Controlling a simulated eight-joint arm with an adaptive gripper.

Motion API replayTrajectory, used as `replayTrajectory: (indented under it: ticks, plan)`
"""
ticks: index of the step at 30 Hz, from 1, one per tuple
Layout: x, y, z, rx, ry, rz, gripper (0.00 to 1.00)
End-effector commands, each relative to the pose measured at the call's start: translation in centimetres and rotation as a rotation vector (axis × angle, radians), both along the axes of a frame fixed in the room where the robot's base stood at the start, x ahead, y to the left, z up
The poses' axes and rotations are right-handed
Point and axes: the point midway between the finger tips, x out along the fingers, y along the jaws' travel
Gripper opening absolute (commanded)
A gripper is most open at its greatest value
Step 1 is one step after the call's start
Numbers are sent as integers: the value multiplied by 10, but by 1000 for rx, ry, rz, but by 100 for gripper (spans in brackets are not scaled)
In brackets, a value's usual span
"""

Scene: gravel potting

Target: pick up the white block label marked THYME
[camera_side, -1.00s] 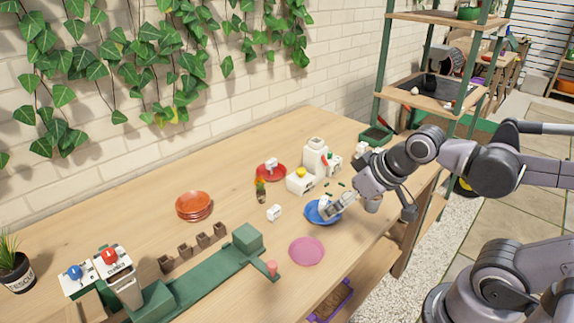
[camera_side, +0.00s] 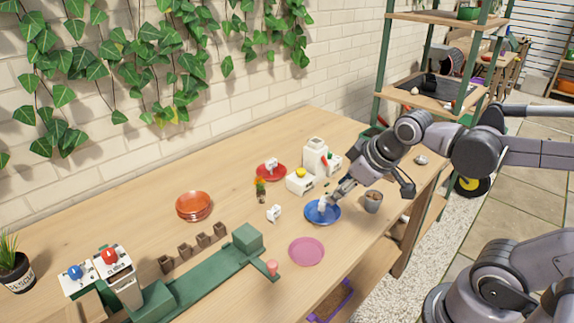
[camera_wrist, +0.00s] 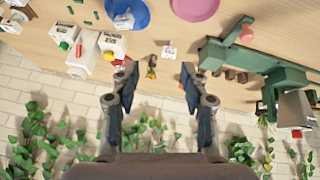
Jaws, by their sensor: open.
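Small white blocks with dark marks stand in several places; I cannot read THYME on any. One block (camera_side: 273,213) stands on bare table, and also shows in the wrist view (camera_wrist: 169,51). Another block (camera_side: 322,204) stands on the blue plate (camera_side: 334,215); it also shows in the wrist view (camera_wrist: 124,20). A third block (camera_side: 271,164) is on the red saucer (camera_side: 279,175). My gripper (camera_side: 331,196) is over the far side of the blue plate. In the wrist view my gripper (camera_wrist: 154,83) has its fingers wide apart with nothing between them.
A grey pot (camera_side: 373,202) is right of the plate. A pink plate (camera_side: 306,251) and green fixture (camera_side: 205,274) are nearer.

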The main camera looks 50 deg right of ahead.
Motion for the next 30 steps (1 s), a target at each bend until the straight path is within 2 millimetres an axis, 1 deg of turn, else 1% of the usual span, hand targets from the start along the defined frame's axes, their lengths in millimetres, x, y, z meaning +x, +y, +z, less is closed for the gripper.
replayTrajectory:
  ticks: [1,5,6,8,14,15,17,18,20,21,24,27,30]
  plan:
    - [11,-12,5,-55,23,40,45]
    - [35,-46,11,-212,104,187,45]
    - [42,-57,12,-258,132,233,45]
    - [52,-73,12,-320,177,304,45]
    - [82,-135,5,-498,341,549,45]
    - [87,-149,2,-527,377,601,45]
    - [94,-169,-3,-565,430,679,45]
    - [97,-183,-7,-589,466,734,45]
    - [102,-204,-15,-618,519,814,45]
    - [105,-218,-20,-635,555,869,45]
    - [109,-252,-35,-664,637,1003,45]
    - [110,-279,-49,-676,702,1119,45]
    - [110,-298,-59,-680,747,1204,45]
